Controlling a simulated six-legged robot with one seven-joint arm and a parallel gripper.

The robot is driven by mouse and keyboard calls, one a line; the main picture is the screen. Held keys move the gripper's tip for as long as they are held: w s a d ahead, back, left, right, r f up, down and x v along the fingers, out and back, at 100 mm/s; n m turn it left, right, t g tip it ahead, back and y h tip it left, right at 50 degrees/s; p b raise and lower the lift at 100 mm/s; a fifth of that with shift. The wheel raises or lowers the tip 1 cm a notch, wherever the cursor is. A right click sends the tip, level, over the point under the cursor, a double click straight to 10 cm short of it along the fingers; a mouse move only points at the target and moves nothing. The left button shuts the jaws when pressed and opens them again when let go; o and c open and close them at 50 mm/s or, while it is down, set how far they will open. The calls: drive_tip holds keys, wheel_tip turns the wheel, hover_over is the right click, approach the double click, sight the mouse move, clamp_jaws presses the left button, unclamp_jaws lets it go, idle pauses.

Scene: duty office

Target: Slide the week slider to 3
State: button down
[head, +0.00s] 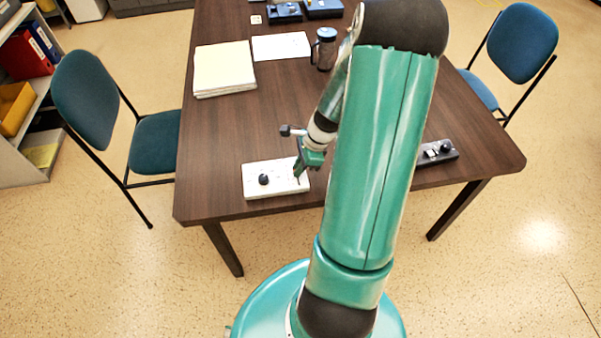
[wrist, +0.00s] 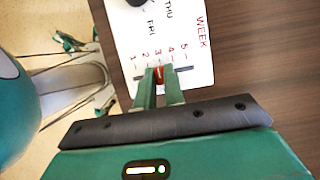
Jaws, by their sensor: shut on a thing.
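A white panel (head: 254,191) lies near the front edge of the table, with a black knob (head: 263,179) on it. In the wrist view the panel (wrist: 190,20) carries the word WEEK, day names and a row of numbers 1 to 5 beside a dark slot. The red week slider (wrist: 159,72) sits in the slot, roughly in line with the 3 mark. My gripper (wrist: 160,76) is shut on the slider, one green finger on each side, partly hiding it. In the head view my gripper (head: 301,172) is at the panel's right end.
A dark device (head: 437,152) lies at the right on the wooden table (head: 215,135). A paper stack (head: 224,70), a flat sheet (head: 281,46) and a dark bottle (head: 325,48) stand farther back. Blue chairs (head: 158,140) flank the table. Wood around the panel's left is clear.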

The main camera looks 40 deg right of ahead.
drive_tip(key=shift+w, duration=0.1)
drive_tip(key=c, duration=1.5)
unclamp_jaws()
drive_tip(key=v, duration=1.4)
drive_tip(key=shift+f, duration=0.1)
